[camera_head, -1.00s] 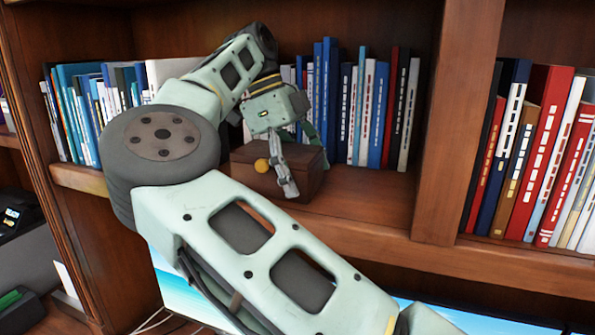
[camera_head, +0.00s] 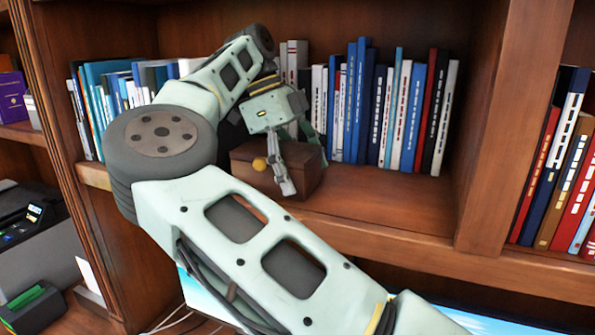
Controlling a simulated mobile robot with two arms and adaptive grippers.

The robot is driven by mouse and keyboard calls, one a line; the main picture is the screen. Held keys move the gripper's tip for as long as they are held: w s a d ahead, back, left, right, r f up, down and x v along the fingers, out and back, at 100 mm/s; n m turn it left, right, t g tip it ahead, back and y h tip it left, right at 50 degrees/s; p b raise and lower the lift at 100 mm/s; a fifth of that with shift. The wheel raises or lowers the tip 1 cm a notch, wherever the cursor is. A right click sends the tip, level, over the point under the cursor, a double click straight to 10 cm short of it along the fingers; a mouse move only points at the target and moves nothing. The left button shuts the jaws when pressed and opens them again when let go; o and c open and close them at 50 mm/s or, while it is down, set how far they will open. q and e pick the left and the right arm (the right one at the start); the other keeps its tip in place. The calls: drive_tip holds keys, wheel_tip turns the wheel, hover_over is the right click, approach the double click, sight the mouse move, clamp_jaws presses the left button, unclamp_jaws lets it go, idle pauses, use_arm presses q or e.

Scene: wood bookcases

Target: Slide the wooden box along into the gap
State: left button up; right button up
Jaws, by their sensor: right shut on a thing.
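My right gripper (camera_head: 284,178) is at the box's front and top, shut on the box. The gap between the left books (camera_head: 112,90) and the right books (camera_head: 385,110) is mostly hidden by my arm. My left gripper is not in view.
Bare shelf (camera_head: 385,205) lies right of the box, up to an upright wooden divider (camera_head: 500,140). More books (camera_head: 560,165) stand beyond it. A dark printer (camera_head: 35,240) is at the lower left. A bright screen (camera_head: 205,285) shows below the shelf.

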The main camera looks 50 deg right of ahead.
drive_tip(key=o, duration=1.7)
drive_tip(key=shift+o, duration=0.2)
